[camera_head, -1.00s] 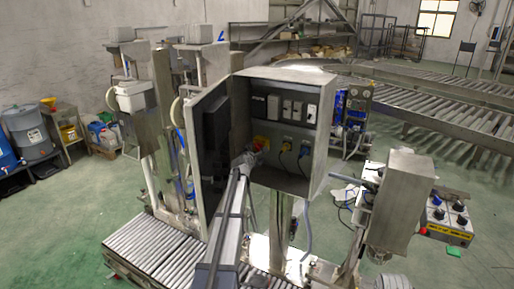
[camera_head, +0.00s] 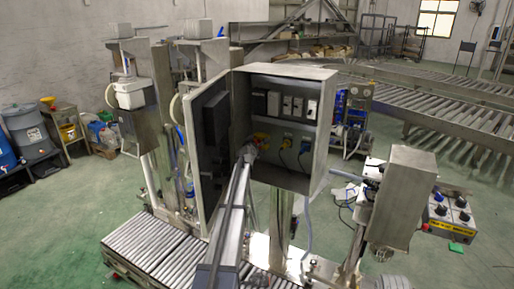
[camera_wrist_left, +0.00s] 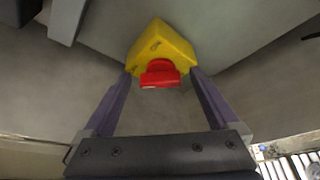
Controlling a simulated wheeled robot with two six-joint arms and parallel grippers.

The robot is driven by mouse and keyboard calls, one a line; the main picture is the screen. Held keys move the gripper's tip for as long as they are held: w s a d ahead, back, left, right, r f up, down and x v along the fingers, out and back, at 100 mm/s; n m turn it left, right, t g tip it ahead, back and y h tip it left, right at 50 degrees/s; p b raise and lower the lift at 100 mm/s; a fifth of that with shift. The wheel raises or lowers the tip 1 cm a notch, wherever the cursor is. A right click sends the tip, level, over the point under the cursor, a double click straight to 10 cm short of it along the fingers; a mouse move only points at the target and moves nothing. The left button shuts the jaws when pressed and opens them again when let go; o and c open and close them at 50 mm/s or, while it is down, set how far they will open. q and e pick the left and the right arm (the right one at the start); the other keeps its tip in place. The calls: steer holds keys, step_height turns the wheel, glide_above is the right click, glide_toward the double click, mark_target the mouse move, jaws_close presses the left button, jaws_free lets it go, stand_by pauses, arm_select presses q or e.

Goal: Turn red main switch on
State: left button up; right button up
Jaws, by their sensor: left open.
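The red main switch is a red knob (camera_wrist_left: 160,73) on a yellow block (camera_wrist_left: 162,46), fixed to a grey wall in the left wrist view. My left gripper (camera_wrist_left: 161,75) is open, with one finger on each side of the knob. Gaps show between the fingers and the knob. In the head view my left gripper (camera_head: 248,152) is small, at the switch. My right gripper is not in view.
The cabinet door (camera_head: 210,145) stands open left of my arm. Dark and light modules (camera_head: 285,105) sit on the cabinet's upper panel, with plugs and cables (camera_head: 303,147) lower right. A steel box (camera_head: 402,200) stands at right. Roller conveyors (camera_head: 145,248) lie below.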

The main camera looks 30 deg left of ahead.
arm_select(q)
steer(key=c, duration=1.4)
steer(key=shift+d+f+m+t+y+b, duration=0.1)
steer(key=shift+f+m+t+y+b, duration=0.2)
steer(key=shift+m+t+b, duration=1.45)
steer(key=shift+f+m+t+y+b, duration=0.25)
steer(key=shift+m+y+b, duration=0.2)
steer(key=shift+m+b, duration=2.8)
steer(key=shift+d+f+m+t+y+b, duration=0.1)
steer(key=shift+f+m+t+y+b, duration=0.2)
steer(key=shift+m+t+b, duration=2)
steer(key=m+g+p, duration=0.1)
steer(key=m+g, duration=0.1)
steer(key=shift+m+g, duration=0.3)
steer(key=o, duration=1.4)
steer(key=shift+a+r, duration=0.1)
